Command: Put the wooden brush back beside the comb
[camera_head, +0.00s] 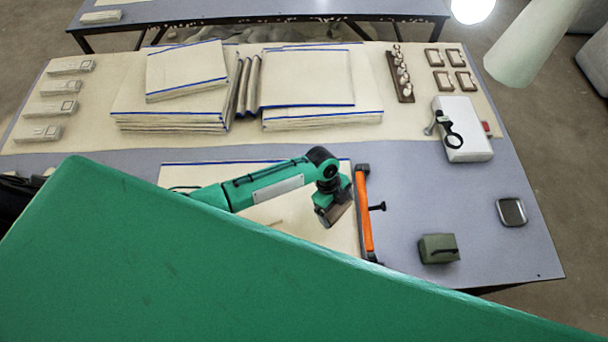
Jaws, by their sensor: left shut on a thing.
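My left gripper (332,200) is over the cloth (285,211) in the middle of the near table. It is shut on a small brown block, which looks like the wooden brush (341,213). The gripper and wrist hide part of it, and I cannot tell whether it touches the cloth. An orange bar with black ends (365,215) lies just right of the gripper, along the cloth's right edge. I cannot make out a comb for certain. My right gripper is not in view.
Folded cloth stacks (308,80) stand at the back. A rack of small knobs (400,76), a white box (463,128), a green box (438,248) and a grey tray (511,212) are to the right. My large green body part covers the foreground. Grey tabletop (430,195) is clear right of the bar.

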